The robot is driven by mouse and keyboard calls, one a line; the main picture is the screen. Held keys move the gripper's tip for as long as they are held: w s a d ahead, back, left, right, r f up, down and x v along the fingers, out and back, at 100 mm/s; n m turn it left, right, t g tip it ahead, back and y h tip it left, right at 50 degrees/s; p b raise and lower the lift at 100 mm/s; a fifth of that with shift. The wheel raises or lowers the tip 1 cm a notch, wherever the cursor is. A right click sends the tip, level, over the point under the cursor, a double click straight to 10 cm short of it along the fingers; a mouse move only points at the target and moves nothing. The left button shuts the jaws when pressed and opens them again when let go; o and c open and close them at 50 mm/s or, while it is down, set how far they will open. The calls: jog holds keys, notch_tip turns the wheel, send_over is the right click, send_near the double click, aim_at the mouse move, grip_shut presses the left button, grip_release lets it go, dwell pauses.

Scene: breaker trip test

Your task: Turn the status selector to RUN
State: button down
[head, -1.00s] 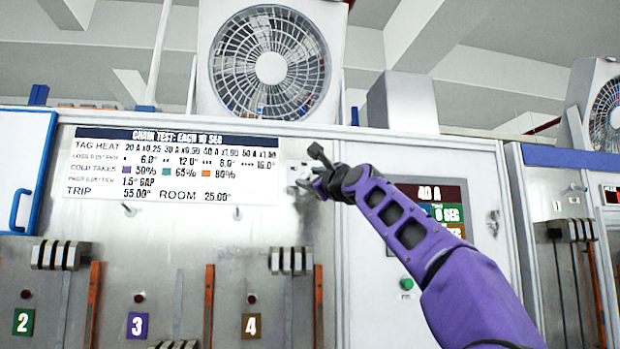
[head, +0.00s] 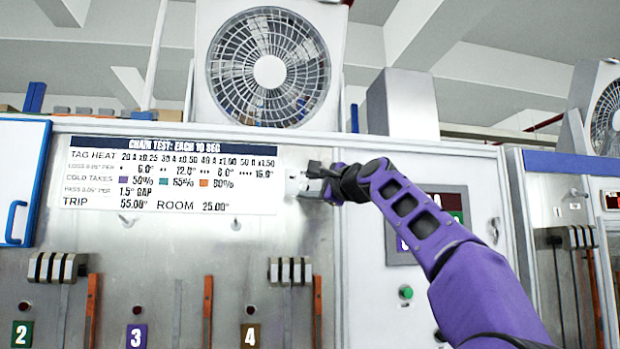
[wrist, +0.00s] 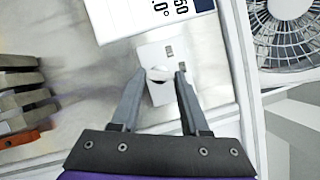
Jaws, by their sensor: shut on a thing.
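The status selector is a small white plate (wrist: 152,52) with a pale knob (wrist: 158,74) and two small dark marks on its face. It is fixed to the metal panel, just right of the printed chart. In the head view, the plate (head: 293,184) is partly hidden by my gripper (head: 308,187). In the wrist view, my gripper (wrist: 159,73) has one finger on each side of the knob and is shut on it. I cannot read the marks or tell which position the knob points to.
The printed chart (head: 170,176) is left of the selector. A fan (head: 268,68) stands above. A display box (head: 448,200) and a green button (head: 405,292) are to the right, the display partly hidden by my arm. Breaker levers (head: 290,270) are below.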

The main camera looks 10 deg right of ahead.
jog(key=n+g, duration=0.1)
jog(key=n, duration=0.2)
jog(key=shift+r+p, duration=0.2)
jog(key=shift+p, duration=0.2)
jog(key=shift+n+g, duration=0.3)
jog(key=shift+n, duration=0.4)
jog(key=shift+c, duration=2)
grip_release()
jog(key=shift+s+f, duration=0.1)
jog(key=shift+s+d+f+b, duration=0.1)
jog(key=shift+s+d+b, duration=0.2)
jog(key=shift+b, duration=0.1)
jog(key=b+v, duration=0.7)
jog(key=v, duration=0.9)
jog(key=shift+s, duration=0.3)
